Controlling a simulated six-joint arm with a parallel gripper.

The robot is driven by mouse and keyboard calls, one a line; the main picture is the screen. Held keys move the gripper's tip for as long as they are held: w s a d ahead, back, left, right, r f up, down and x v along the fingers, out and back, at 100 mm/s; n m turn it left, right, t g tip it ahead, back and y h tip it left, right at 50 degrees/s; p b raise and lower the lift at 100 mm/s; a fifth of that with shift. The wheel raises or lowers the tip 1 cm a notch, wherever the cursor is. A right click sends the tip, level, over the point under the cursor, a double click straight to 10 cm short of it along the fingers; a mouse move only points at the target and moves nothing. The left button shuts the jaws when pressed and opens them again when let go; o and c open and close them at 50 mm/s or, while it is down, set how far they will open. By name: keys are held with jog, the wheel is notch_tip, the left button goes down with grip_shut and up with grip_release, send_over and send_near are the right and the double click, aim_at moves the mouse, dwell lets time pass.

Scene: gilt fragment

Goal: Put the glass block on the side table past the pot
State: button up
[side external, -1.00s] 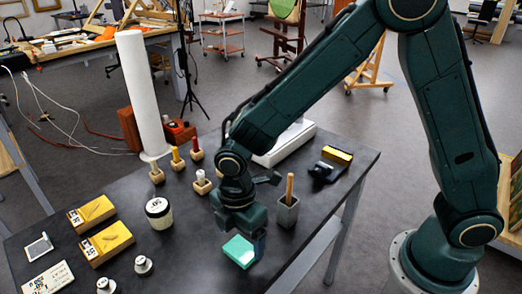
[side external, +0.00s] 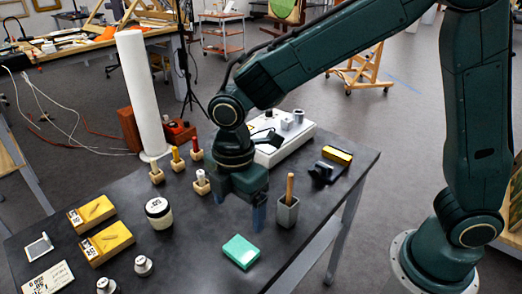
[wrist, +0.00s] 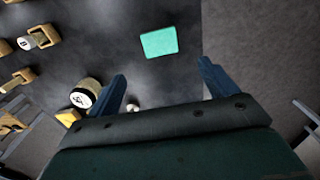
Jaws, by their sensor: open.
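The glass block (side external: 241,251) is a flat teal-green slab lying on the dark table (side external: 196,262) near its front edge. My gripper (side external: 240,205) is above the table, behind and higher than the block, apart from it. Its blue fingers are open with nothing between them. In the wrist view the block (wrist: 159,42) lies beyond the open fingertips (wrist: 162,75). A grey square pot (side external: 287,212) with a wooden stick stands upright, right of my gripper and behind the block. I cannot tell whether the dark table is the side table.
A white-labelled jar (side external: 159,213), yellow boxes (side external: 107,242) and small metal weights (side external: 143,265) stand to the left. Wooden holders with coloured sticks (side external: 177,160) and a tall white cylinder (side external: 143,95) are behind. A black and yellow tool (side external: 335,157) lies right. Table around the block is clear.

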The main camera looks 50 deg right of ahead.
dwell(0.3)
jog(key=s+d+r+m+t, duration=0.2)
jog(key=s+d+r+m, duration=0.4)
jog(key=s+d+m, duration=0.2)
jog(key=s+d+r+m+t, duration=0.3)
jog(key=s+d+r+m, duration=0.3)
jog(key=s+d+m, duration=0.2)
jog(key=d+m, duration=0.2)
jog(key=d, duration=0.2)
jog(key=shift+r+t, duration=0.3)
jog(key=shift+r, duration=0.05)
